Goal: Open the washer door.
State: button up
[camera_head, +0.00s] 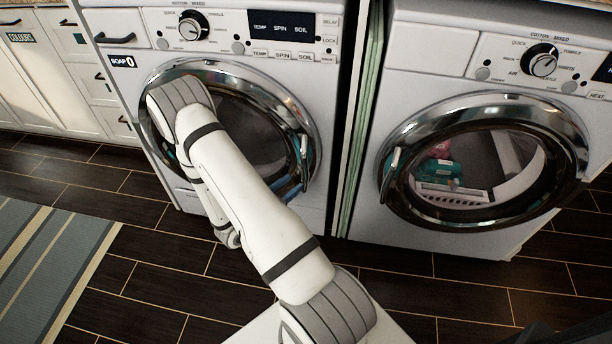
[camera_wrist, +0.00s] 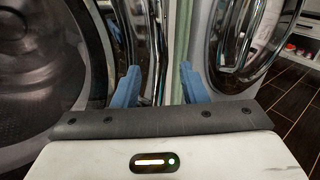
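The washer (camera_head: 135,85) is the left machine, with a "SOAP" label. Its round chrome-rimmed door (camera_head: 262,82) looks closed, though my arm covers much of it. The door's upright handle (camera_head: 304,148) is on the right side of the rim. My gripper is mostly hidden by my arm in the head view; a blue finger shows low beside the handle. In the wrist view my gripper (camera_wrist: 158,86) is open, its two blue fingers apart. A shiny upright chrome part (camera_wrist: 146,45) lies ahead between them; I cannot tell whether they touch it.
A second front-loading machine (camera_head: 440,60) stands to the right, with a round door (camera_head: 480,200) and coloured things behind its glass. A narrow gap separates the machines. White cabinets (camera_head: 50,85) stand at left. A striped rug (camera_head: 45,265) lies on the dark wood floor (camera_head: 150,265).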

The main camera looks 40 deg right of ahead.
aim_at(306, 173)
jog(key=d, duration=0.7)
jog(key=shift+w+b, duration=0.4)
grip_shut()
